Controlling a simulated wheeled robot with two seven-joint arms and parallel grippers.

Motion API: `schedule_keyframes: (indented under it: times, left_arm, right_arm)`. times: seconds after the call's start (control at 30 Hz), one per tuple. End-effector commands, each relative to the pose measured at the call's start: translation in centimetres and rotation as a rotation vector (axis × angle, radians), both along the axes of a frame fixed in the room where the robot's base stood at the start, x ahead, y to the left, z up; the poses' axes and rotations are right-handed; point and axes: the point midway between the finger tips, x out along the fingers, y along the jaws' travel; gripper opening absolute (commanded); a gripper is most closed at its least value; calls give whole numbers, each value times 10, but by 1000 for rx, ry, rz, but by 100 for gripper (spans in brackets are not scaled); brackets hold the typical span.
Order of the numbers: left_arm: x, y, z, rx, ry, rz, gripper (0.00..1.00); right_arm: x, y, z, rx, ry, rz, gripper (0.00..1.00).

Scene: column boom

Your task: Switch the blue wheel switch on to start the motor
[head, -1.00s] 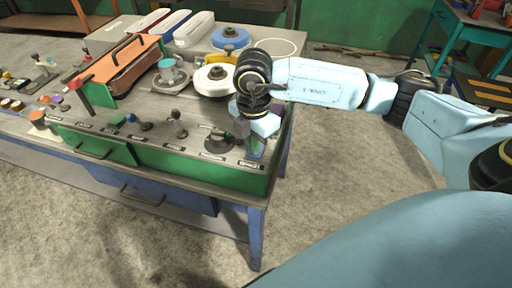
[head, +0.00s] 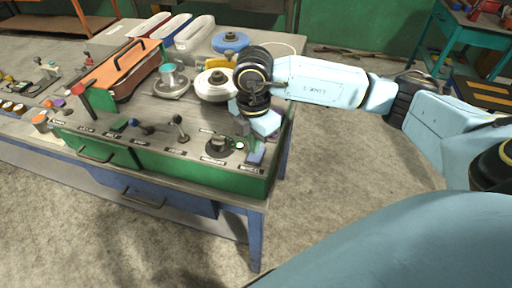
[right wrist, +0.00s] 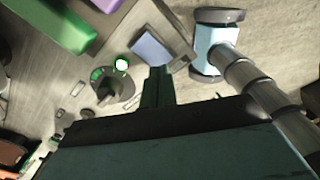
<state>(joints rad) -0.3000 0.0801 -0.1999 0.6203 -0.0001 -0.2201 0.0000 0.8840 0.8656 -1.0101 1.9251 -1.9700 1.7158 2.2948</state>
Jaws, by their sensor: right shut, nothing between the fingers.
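A blue block-like switch (head: 256,157) sits at the right front corner of the green control panel (head: 200,178); it also shows in the right wrist view (right wrist: 152,47). To its left is a dark round knob (head: 218,146) on a round base, also in the right wrist view (right wrist: 112,92). A white-and-green lamp (head: 239,146) beside the knob looks lit. My right gripper (head: 250,141) is shut and empty above the panel corner, close to the blue switch; its fingertips (right wrist: 158,72) lie beside that switch in the wrist view. Contact cannot be told. My left gripper is out of view.
A blue wheel (head: 230,42) and a white wheel (head: 215,84) stand on the bench behind the panel. Several levers (head: 180,127) line the panel to the left. Open floor (head: 350,180) lies right of the bench.

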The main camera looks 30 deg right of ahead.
Motion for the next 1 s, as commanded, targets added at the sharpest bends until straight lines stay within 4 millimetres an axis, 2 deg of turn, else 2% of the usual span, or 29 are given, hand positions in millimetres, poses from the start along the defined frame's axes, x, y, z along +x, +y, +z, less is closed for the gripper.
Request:
schedule_keyframes:
  times: [0.03, 0.5, 1.0]
  left_arm:
    - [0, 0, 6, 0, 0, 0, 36]
    - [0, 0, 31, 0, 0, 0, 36]
    - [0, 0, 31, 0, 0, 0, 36]
  right_arm:
    - [0, 0, 7, 1, -1, 0, 0]
    - [0, 0, 42, 0, 0, 1, 0]
    - [0, 0, 42, 0, 0, 1, 0]
